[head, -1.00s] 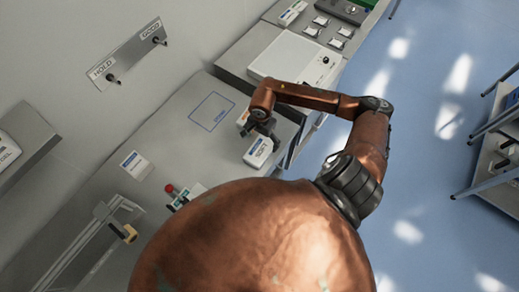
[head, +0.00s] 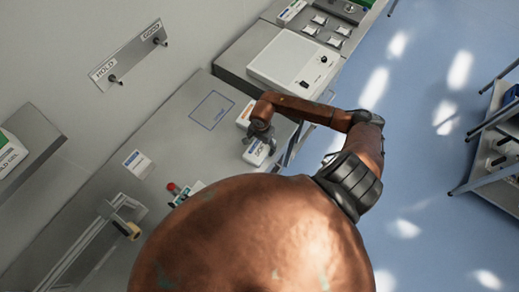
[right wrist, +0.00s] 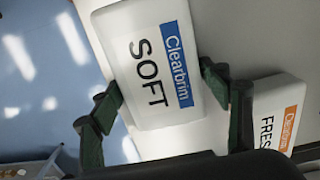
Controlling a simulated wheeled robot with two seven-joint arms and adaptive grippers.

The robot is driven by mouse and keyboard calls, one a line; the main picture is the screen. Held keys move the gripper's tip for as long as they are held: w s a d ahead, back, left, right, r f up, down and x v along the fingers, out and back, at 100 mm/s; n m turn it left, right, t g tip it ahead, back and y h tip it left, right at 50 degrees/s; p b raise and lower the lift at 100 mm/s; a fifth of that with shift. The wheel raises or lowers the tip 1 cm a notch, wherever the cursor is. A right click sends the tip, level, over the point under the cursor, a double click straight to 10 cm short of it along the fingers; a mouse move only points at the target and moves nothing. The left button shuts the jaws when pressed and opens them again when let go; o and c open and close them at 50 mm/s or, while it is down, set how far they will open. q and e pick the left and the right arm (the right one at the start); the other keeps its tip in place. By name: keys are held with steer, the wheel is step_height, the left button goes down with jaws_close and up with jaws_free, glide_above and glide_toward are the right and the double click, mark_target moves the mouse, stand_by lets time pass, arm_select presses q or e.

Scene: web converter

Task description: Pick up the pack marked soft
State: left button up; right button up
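The pack marked SOFT (right wrist: 155,62) is white with a blue Clearbrim band. In the head view the pack (head: 257,152) lies near the right edge of the grey worktop. My right gripper (head: 262,136) is over it, hiding part of its top end. In the right wrist view the right gripper's (right wrist: 165,85) fingers are spread, one at each long side of the pack. Contact on either side is not clear. My left gripper is not in view.
A white pack with an orange band, lettered FRES (right wrist: 277,115) and partly hidden, lies close beside the right finger. It also shows in the head view (head: 245,115). Another pack (head: 137,163) lies left on the worktop (head: 170,125). A red knob (head: 172,187) stands nearer.

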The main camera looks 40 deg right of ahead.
steer(key=c, duration=1)
steer(key=shift+r, duration=0.15)
